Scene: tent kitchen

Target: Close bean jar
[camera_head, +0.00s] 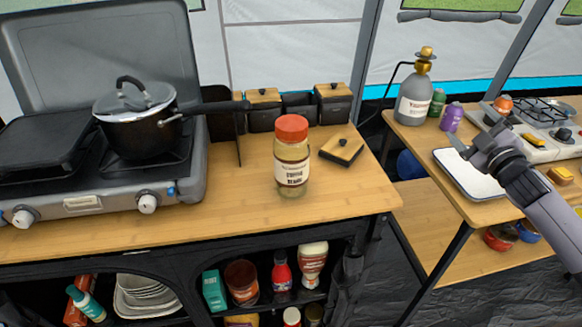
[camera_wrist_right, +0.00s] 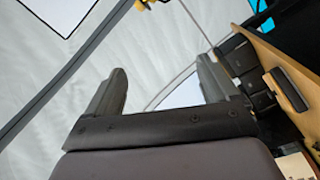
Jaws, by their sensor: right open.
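A glass jar (camera_head: 292,170) labelled as coffee beans stands upright on the wooden counter, with a red lid (camera_head: 291,128) on its top. Behind it is a row of dark canisters; the middle canister (camera_head: 299,112) has no wooden lid on it. A square wooden lid with a black knob (camera_head: 341,147) lies on the counter right of the jar. My right gripper (camera_head: 478,135) is open and empty, well right of the jar, over the side table. In the right wrist view its fingers (camera_wrist_right: 162,70) are spread with nothing between them. My left gripper is not in view.
A stove with a black pot (camera_head: 140,122) is at the left. Two lidded canisters (camera_head: 263,110) flank the uncovered one. A gas bottle (camera_head: 414,98) and a white tray (camera_head: 470,173) are on the side table (camera_head: 420,135). The counter's front right is clear.

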